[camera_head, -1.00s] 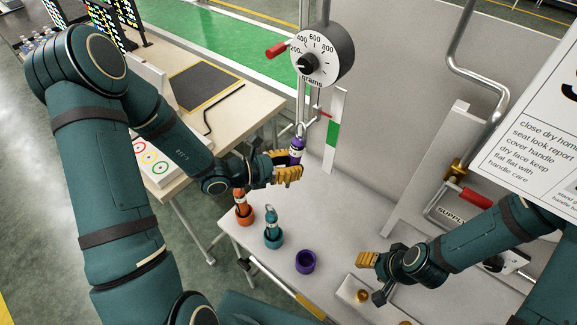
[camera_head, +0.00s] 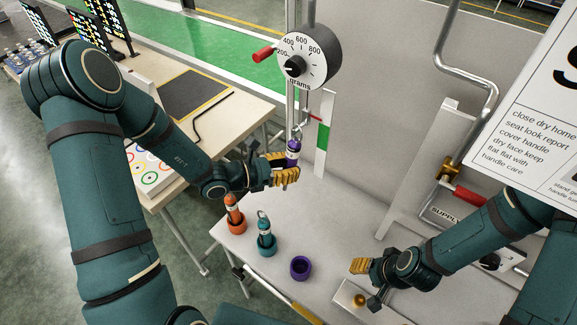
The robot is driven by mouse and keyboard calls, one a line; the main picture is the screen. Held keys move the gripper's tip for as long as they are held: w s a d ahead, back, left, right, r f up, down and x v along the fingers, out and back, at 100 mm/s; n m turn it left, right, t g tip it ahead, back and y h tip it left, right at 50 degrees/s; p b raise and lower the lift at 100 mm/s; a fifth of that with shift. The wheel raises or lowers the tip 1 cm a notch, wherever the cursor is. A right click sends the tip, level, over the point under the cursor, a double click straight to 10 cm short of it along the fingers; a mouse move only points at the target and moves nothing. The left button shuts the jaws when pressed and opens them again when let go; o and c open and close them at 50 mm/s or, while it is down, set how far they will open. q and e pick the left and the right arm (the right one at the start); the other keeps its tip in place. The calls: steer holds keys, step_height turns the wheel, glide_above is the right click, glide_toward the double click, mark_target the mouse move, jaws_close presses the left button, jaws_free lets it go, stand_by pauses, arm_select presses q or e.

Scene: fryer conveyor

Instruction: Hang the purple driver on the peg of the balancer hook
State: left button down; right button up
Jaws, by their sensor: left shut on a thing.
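The purple driver (camera_head: 293,150) is upright in my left gripper (camera_head: 286,173), whose gold fingers are shut on it and hide its lower part. The driver's top ring is close below the balancer hook (camera_head: 297,130), which hangs under the round grams dial (camera_head: 308,56). I cannot tell whether the ring touches or sits on the peg. My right gripper (camera_head: 359,267) is low at the right, away from the driver. Its finger opening is unclear from this angle.
An orange driver (camera_head: 233,210) and a teal driver (camera_head: 264,228) stand in matching holders on the light bench. An empty purple holder (camera_head: 301,268) is beside them. Pipes with a red-handled valve (camera_head: 455,193) and a sign (camera_head: 540,110) are at the right.

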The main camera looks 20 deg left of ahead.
arm_select(q)
steer(key=shift+r, duration=0.1)
steer(key=c, duration=0.7)
jaws_free()
steer(key=v, duration=1.2)
